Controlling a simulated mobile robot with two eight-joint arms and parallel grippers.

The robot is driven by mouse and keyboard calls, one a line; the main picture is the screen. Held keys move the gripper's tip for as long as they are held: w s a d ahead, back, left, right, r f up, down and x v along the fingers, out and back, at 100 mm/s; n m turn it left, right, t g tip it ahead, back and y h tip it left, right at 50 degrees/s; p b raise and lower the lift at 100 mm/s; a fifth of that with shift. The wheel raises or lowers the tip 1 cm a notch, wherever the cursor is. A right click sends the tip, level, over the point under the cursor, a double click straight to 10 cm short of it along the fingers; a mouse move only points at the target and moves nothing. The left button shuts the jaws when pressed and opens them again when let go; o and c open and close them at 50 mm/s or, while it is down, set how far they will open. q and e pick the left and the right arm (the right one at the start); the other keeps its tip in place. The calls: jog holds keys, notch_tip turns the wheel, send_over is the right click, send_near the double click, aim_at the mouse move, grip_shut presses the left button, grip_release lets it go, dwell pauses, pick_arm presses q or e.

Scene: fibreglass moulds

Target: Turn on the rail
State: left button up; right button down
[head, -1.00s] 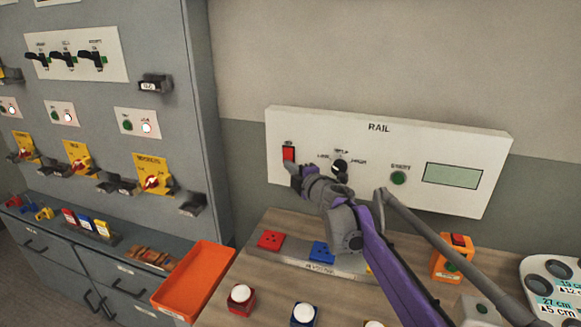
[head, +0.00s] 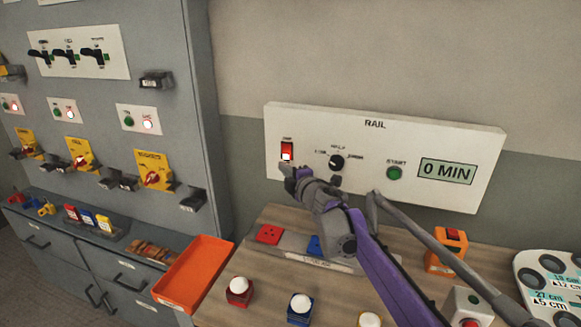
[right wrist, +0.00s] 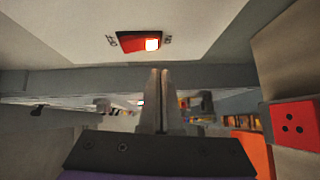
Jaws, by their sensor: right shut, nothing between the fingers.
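The white RAIL panel (head: 375,200) is on the wall above the wooden bench. Its red rocker switch (head: 287,149) at the left end has a bright lit lower part. The switch also shows in the right wrist view (right wrist: 138,42), lit at one end. The panel's display (head: 446,171) glows green and reads "0 MIN". A black selector knob (head: 336,162) and a green button (head: 394,173) sit between them. My right gripper (head: 286,168) is just below the switch, with its fingers together and empty (right wrist: 160,75); it looks apart from the switch. My left gripper is not in view.
An orange tray (head: 193,274) lies on the bench's left side. Red (head: 269,234) and blue sockets, several white-topped buttons and an orange switch box (head: 446,250) stand on the bench. A grey cabinet (head: 170,60) with switches is at left.

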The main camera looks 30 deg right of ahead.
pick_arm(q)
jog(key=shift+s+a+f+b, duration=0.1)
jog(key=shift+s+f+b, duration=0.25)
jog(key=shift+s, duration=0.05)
pick_arm(e)
jog(key=s+a, duration=0.1)
jog(key=s, duration=0.9)
jog(key=shift+s+a+f, duration=0.15)
jog(key=shift+s+f, duration=0.2)
